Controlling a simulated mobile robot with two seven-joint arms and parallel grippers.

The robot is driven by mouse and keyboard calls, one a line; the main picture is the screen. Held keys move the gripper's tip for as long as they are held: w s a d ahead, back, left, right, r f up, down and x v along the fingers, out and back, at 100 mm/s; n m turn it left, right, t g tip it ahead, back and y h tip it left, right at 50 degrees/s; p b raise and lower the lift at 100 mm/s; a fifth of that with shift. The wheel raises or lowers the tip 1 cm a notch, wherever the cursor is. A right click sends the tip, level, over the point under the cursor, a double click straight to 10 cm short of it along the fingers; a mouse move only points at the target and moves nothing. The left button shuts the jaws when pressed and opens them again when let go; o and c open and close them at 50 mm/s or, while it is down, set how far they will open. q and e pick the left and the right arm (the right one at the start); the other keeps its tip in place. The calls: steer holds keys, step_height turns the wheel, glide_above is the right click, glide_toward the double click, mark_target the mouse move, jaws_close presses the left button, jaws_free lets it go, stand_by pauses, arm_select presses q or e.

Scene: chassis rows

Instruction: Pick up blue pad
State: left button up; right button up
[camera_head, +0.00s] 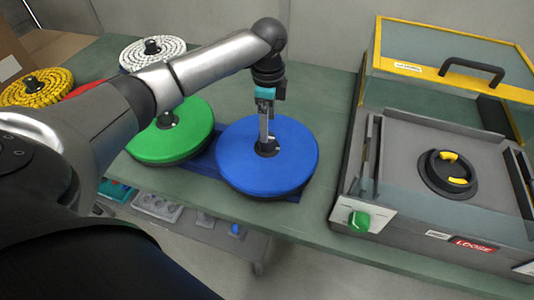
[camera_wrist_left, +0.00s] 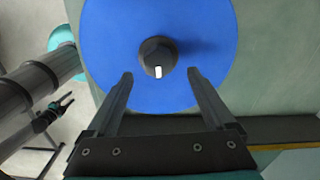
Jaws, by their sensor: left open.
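The blue pad (camera_head: 290,165) is a round disc with a dark knob at its centre, lying on the table beside the green pad. My left gripper (camera_head: 267,143) points down over its middle, at the knob. In the left wrist view the blue pad (camera_wrist_left: 110,50) fills the upper middle, and its dark knob (camera_wrist_left: 158,56) stands just beyond the fingertips. My left gripper (camera_wrist_left: 160,78) is open there, one finger on each side below the knob, with nothing between them. My right gripper is not in view.
A green pad (camera_head: 185,143) lies close on the left, partly behind my arm. White (camera_head: 140,47) and yellow (camera_head: 45,86) pads lie farther back left. A machine with a yellow-framed clear lid (camera_head: 440,60) stands right. Bare table (camera_head: 315,95) lies behind the blue pad.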

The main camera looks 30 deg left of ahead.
mark_target(267, 150)
arm_select(q)
step_height(267, 150, down, 6)
steer(key=shift+s+r+b, duration=0.1)
steer(key=shift+s+b, duration=0.05)
steer(key=shift+b, duration=0.5)
jaws_close()
stand_by(0.4)
steer(key=shift+r, duration=0.1)
stand_by(0.3)
